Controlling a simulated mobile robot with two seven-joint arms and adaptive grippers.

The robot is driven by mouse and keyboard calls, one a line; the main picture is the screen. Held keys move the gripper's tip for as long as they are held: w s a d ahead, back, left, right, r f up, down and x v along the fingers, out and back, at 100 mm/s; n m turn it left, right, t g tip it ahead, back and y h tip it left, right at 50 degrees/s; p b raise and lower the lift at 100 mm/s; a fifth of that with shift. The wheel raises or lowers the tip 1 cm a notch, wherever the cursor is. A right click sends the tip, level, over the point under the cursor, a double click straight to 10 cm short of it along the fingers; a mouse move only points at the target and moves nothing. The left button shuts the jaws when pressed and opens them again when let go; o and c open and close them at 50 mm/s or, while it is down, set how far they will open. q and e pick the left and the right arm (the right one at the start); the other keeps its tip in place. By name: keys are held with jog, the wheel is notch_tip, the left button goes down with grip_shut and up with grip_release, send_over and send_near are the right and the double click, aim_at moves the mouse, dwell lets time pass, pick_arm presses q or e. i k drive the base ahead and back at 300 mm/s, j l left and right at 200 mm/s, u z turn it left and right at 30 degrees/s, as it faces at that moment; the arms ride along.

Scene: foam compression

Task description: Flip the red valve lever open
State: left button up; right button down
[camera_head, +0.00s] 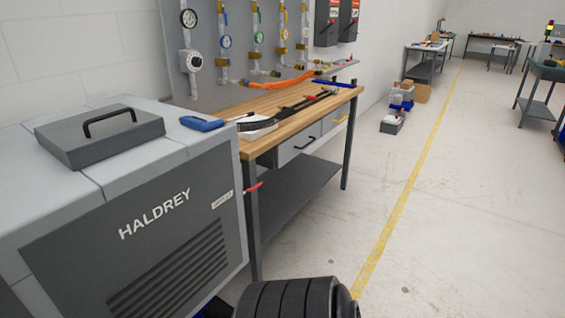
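A small red lever (254,188) sticks out from the right side of the grey HALDREY machine (170,215), low beside the bench leg. It slants slightly up to the right. Its mount is hidden behind the machine's edge. Neither of my grippers is in view, and nothing is seen touching the red lever.
A grey lid with a black handle (100,134) sits on the machine. A dark ribbed rounded part fills the bottom centre. Floor right of the bench (460,200) is clear.

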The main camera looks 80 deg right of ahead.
aim_at(259, 185)
jog(key=l+z, duration=0.1)
jog(key=z, duration=1.8)
jog(key=i+l+z, duration=0.25)
jog(key=i, duration=0.35)
jog(key=i+z, duration=0.2)
jog(key=i, duration=0.45)
